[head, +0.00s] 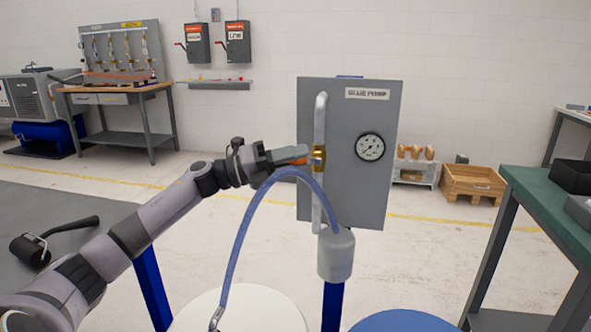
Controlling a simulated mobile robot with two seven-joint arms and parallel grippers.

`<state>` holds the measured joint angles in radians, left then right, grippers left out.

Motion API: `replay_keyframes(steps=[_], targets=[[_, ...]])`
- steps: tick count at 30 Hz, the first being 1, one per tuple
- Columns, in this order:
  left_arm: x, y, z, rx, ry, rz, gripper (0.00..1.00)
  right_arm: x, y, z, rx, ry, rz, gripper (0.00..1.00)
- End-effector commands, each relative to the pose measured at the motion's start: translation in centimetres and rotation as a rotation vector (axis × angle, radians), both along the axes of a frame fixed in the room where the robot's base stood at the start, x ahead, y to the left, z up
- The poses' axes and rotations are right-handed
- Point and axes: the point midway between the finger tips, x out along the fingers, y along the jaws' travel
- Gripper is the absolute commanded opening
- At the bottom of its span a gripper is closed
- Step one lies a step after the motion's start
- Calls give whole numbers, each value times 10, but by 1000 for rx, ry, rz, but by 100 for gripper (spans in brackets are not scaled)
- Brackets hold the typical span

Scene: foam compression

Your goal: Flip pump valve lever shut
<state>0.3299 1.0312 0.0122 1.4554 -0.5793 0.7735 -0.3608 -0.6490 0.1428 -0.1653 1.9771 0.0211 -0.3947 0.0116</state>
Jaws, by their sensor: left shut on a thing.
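A grey panel (350,190) labelled as the glue pump stands ahead of me, with a round gauge (370,147) on its right half. A vertical pipe (320,115) runs down the panel's left side, with a brass valve (319,158) midway along it. My left gripper (297,157) is at the valve from the left, shut on the orange valve lever (291,153), which lies roughly level and points left. The fingers hide part of the lever. My right gripper is not in view.
A blue hose (240,235) arches just under my left gripper, from the pump's grey cylinder (336,254) to a white round lid (240,310). A blue round lid (403,321) is at the bottom. A green-topped bench (545,195) stands at the right.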

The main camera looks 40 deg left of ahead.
Motion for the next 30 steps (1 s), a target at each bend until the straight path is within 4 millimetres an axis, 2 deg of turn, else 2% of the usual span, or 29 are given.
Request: replay_keyframes(steps=[1, 7, 17, 18, 19, 30], targets=[[0, 0, -7, -21, -11, 0, 0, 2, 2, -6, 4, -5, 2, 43], [0, 0, -5, -62, -35, 0, 0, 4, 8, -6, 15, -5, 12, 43], [0, 0, -4, -68, -34, 1, 0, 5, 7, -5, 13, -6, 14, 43], [0, 0, -4, -68, -34, 1, 31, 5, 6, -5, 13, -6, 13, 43], [0, 0, -4, -68, -34, 1, 40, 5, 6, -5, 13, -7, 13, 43], [-2, 2, -5, -65, -34, 0, 40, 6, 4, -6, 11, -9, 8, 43]])
